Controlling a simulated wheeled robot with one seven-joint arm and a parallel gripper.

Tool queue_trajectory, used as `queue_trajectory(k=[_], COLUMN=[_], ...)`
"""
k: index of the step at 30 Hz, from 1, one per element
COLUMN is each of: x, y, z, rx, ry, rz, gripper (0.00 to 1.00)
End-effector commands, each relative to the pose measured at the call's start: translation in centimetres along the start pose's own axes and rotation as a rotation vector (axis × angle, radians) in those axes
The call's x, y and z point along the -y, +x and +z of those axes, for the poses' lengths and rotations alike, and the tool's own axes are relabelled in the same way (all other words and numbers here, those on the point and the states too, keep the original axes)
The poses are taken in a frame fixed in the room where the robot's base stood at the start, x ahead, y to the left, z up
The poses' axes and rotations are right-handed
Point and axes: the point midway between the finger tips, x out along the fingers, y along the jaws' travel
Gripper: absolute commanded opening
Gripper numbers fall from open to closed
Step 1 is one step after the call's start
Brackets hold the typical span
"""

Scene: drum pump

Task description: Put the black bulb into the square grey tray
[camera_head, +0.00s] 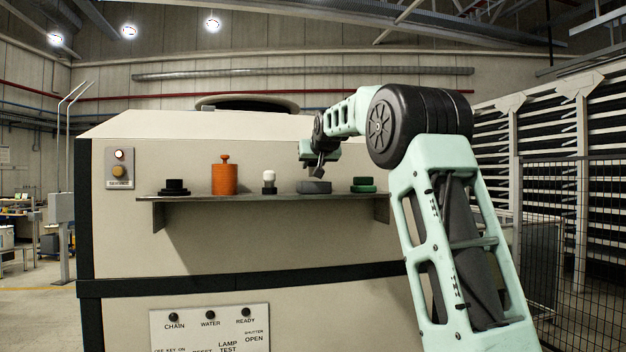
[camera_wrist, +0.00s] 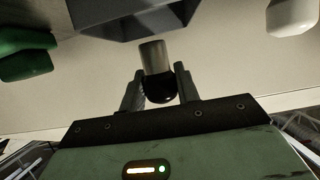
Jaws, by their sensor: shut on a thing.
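My gripper (camera_head: 318,165) is above the shelf, just over the grey tray (camera_head: 314,187). In the wrist view my gripper (camera_wrist: 158,88) is shut on the black bulb (camera_wrist: 159,92). Its round black end sits between the fingers, and its grey cap (camera_wrist: 153,55) points away from my gripper, toward the tray (camera_wrist: 130,31). The tray shows as a dark grey, angular shape at the top of the wrist view, partly cut off. The tray's inside is hidden in both views.
The shelf (camera_head: 250,198) on the beige machine also holds a black stepped piece (camera_head: 174,188), an orange knobbed cylinder (camera_head: 224,177), a white bulb (camera_head: 269,179) left of the tray, and green pieces (camera_head: 363,185) to its right. A panel with buttons (camera_head: 119,168) is at the left.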

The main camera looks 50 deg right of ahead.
Motion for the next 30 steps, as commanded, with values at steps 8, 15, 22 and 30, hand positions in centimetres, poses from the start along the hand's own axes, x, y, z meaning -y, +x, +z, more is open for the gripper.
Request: queue_trajectory(k=[8, 15, 22, 30], x=[0.0, 0.0, 0.0, 0.0], y=[1.2, 1.6, 1.7, 1.7], z=[2.9, 4.0, 4.3, 4.2], rx=[0.001, -0.003, -0.002, -0.001], ry=[0.001, 0.001, 0.001, 0.001], rz=[0.000, 0.000, 0.000, 0.000], gripper=[0.10, 0.10, 0.34, 0.53])
